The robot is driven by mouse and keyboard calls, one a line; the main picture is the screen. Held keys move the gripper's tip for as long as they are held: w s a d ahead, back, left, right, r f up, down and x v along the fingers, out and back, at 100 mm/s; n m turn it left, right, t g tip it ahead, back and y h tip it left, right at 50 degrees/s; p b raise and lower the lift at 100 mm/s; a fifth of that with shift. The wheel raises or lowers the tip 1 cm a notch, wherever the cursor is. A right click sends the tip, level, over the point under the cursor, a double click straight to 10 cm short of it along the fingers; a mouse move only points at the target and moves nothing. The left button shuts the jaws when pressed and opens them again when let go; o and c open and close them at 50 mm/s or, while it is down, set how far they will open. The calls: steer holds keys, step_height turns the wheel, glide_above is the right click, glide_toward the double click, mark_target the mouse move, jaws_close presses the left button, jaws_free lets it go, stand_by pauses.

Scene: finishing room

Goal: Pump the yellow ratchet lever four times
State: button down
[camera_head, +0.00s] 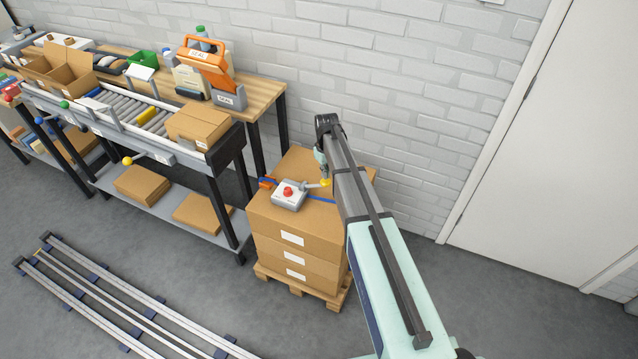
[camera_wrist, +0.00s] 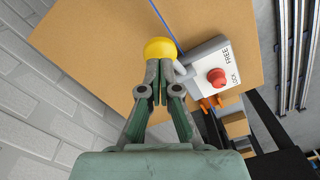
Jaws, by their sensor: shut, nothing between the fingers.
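The ratchet unit (camera_head: 288,195) is a light grey box with a red knob, on top of stacked cartons. Its lever has a yellow ball end (camera_head: 326,183), partly hidden by my arm in the head view. In the wrist view the yellow ball (camera_wrist: 160,49) sits at my fingertips, and the unit's face (camera_wrist: 210,68) reads FREE and LOCK beside the red knob (camera_wrist: 217,77). My gripper (camera_wrist: 158,80) is shut with its fingertips right by the ball; I cannot tell whether they touch it. In the head view my gripper is mostly hidden behind my arm.
The carton stack (camera_head: 292,240) stands on a wooden pallet (camera_head: 300,287) near the white brick wall, with a blue strap across its top. A roller conveyor (camera_head: 135,112) and a wooden bench (camera_head: 262,90) stand at left. Metal rails (camera_head: 130,300) lie along the floor.

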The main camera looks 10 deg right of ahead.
steer(key=shift+f, duration=0.3)
steer(key=shift+f+b, duration=0.35)
